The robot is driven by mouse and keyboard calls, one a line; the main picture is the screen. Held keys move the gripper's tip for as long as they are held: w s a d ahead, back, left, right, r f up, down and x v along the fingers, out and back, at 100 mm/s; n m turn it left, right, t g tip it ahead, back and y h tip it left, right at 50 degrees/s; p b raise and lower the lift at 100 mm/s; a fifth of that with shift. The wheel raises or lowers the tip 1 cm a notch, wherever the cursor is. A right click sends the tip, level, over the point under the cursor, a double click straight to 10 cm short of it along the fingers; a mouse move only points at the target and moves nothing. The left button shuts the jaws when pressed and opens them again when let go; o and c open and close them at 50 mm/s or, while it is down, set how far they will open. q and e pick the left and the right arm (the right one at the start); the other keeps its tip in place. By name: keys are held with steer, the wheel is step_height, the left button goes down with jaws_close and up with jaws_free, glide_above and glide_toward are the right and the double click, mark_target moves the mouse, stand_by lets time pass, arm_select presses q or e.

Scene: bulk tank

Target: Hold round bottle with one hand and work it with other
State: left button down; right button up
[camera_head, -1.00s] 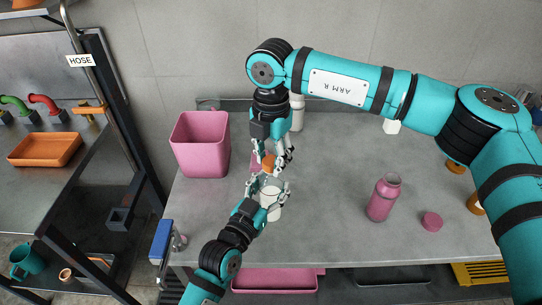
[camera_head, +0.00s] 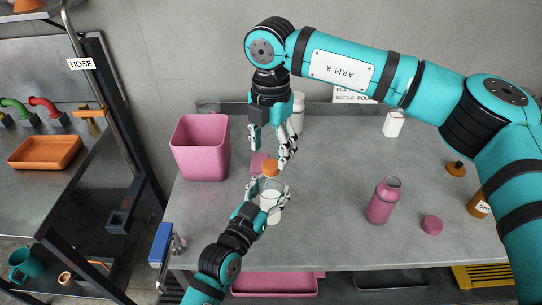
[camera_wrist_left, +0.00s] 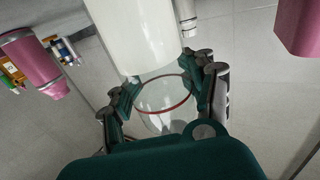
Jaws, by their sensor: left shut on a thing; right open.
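The round bottle (camera_head: 270,203) stands upright at the front of the grey table, with a white lower part, a clear upper part and an orange cap (camera_head: 271,169) at its top. My left gripper (camera_head: 268,190) is shut around the bottle's upper part. In the left wrist view the white body (camera_wrist_left: 150,38) and the clear part with a red ring (camera_wrist_left: 165,112) lie between the fingers. My right gripper (camera_head: 269,153) is open, pointing down, just above the cap with its fingers on either side. Whether the cap sits tight cannot be told.
A pink bin (camera_head: 200,148) stands at the left. A pink bottle (camera_head: 383,203) and pink cap (camera_head: 432,225) stand at the right, with an amber bottle (camera_head: 480,204) beyond. A white bottle (camera_head: 298,113) is behind my right gripper.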

mark_target(271, 164)
steer(key=shift+r, duration=0.3)
steer(key=shift+c, duration=0.4)
steer(key=n, duration=0.5)
steer(key=shift+r, duration=0.3)
steer(key=n, duration=0.5)
steer(key=r+n, duration=0.1)
steer(key=n, duration=0.1)
steer(key=shift+n, duration=0.3)
steer(key=n, duration=0.4)
steer(key=r+n, duration=0.1)
steer(key=n, duration=0.7)
steer(key=shift+r, duration=0.25)
steer(key=shift+f, duration=4.05)
